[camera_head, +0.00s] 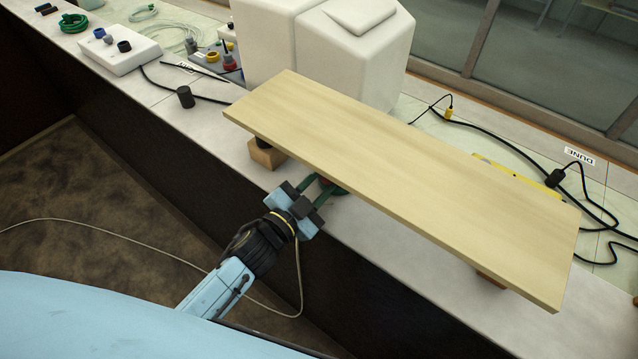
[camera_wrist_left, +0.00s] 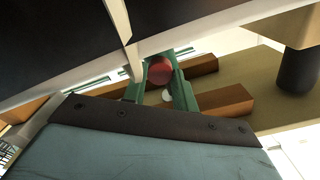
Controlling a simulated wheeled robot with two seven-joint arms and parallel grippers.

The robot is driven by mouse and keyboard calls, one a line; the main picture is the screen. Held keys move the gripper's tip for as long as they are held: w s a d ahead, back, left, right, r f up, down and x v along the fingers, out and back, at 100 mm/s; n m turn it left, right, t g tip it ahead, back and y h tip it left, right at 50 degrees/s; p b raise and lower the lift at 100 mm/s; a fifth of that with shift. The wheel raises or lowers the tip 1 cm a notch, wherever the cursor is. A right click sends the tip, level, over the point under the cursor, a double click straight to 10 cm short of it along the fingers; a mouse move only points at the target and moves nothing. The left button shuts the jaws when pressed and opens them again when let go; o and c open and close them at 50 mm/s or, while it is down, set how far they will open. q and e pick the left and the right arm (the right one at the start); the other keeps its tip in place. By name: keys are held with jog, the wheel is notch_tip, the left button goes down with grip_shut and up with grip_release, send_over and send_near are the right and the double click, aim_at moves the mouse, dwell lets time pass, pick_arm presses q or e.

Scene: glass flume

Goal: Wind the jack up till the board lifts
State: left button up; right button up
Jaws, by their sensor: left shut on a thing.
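A long pale wooden board (camera_head: 400,180) lies across low supports on the counter. My left gripper (camera_head: 323,190) is at its near edge, with its green fingers reaching under it. In the left wrist view the fingers (camera_wrist_left: 159,80) are shut on a round red knob (camera_wrist_left: 159,70), apparently the jack's; a bit of red also shows in the head view. The rest of the jack is hidden by the board and fingers. I cannot tell whether the board is clear of its supports. My right gripper is not in view.
A wooden block (camera_head: 266,154) with a black post (camera_wrist_left: 299,72) stands under the board's left end. White containers (camera_head: 350,55) stand behind the board. Black cables (camera_head: 510,148) lie at right. A black cylinder (camera_head: 185,97) and a control box (camera_head: 120,50) stand at left.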

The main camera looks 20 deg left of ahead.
pick_arm(q)
jog(key=o, duration=1)
jog(key=b+v, duration=0.1)
jog(key=v, duration=1.2)
jog(key=shift+s, duration=0.2)
